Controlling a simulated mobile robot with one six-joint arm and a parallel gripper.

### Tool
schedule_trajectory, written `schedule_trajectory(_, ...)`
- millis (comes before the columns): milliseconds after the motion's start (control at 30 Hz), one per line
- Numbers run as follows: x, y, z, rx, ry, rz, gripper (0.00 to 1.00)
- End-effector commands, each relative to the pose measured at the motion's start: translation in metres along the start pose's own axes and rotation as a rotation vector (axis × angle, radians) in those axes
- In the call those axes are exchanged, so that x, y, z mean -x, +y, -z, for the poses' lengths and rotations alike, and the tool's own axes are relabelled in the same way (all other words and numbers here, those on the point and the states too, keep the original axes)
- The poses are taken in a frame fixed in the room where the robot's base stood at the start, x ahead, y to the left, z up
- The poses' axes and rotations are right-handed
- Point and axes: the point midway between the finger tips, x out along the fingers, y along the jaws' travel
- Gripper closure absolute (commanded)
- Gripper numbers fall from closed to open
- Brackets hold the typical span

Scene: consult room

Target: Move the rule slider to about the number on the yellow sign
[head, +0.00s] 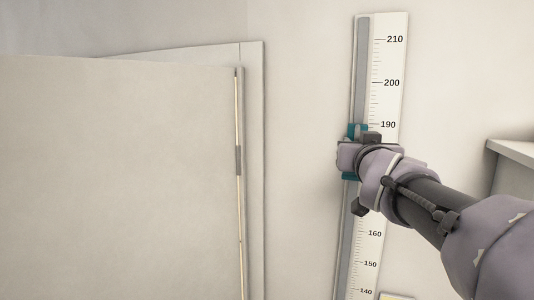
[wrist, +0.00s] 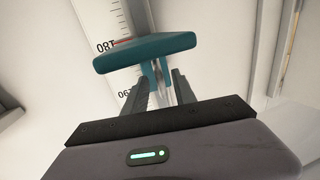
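The rule (head: 387,75) is a tall white scale on the wall, numbered up to 210. Its teal slider (head: 357,130) sits on it below the 190 mark, partly hidden by my gripper (head: 350,153). In the wrist view, which shows the numbers upside down, the slider's teal plate (wrist: 145,52) lies across the scale, with a red line close to 180. My gripper's fingers (wrist: 160,82) stand close on both sides of the slider's teal stem and appear shut on it.
A large pale door or panel (head: 115,170) with a frame fills the left. A grey shelf or cabinet edge (head: 512,150) is at the right. The wall above the slider along the rule is clear.

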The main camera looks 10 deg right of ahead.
Motion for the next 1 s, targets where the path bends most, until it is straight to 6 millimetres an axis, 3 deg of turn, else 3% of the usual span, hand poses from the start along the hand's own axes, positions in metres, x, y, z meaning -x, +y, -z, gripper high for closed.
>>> schedule_trajectory(300, 0.1, 0.0, 0.004, -0.002, 0.003, 0.001, 0.67)
schedule_trajectory(500, 0.141, 0.0, 0.004, -0.001, 0.001, 0.001, 0.67)
schedule_trajectory(900, 0.151, -0.001, -0.003, -0.001, -0.001, 0.002, 0.67)
schedule_trajectory(967, 0.152, -0.005, -0.021, -0.007, -0.017, 0.017, 0.67)
schedule_trajectory(1000, 0.154, -0.011, -0.045, -0.018, -0.041, 0.038, 0.67)
